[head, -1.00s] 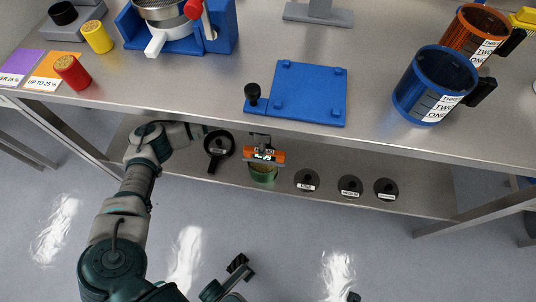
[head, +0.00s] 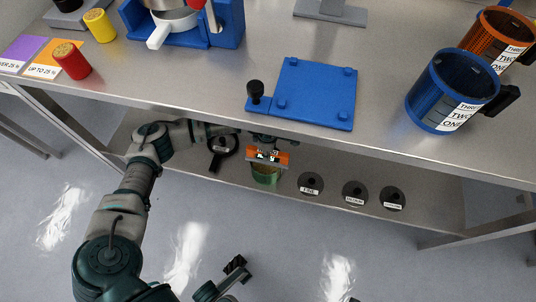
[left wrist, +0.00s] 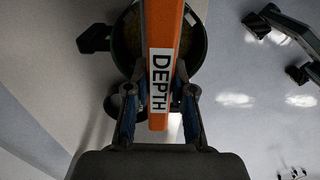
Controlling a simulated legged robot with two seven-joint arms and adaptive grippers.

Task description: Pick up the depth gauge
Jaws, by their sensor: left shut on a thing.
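The depth gauge (head: 267,157) is an orange bar with a white DEPTH label, over the mouth of a green cup (head: 266,176) on the lower shelf. In the left wrist view, the depth gauge (left wrist: 160,60) runs upright through the middle, across the cup (left wrist: 195,52). My left gripper (left wrist: 160,95) is shut on it, one finger on each side. In the head view the left gripper (head: 264,146) is partly hidden by the table edge. Any part of the gauge inside the cup is hidden. My right gripper (head: 238,268) is empty, its fingers apart, over the floor in front of the shelf.
A black scoop-like tool (head: 222,148) lies left of the cup; black labelled discs (head: 311,184) lie to its right. The steel tabletop (head: 210,85) overhangs the shelf, carrying a blue plate (head: 316,93) and a blue mug (head: 450,88).

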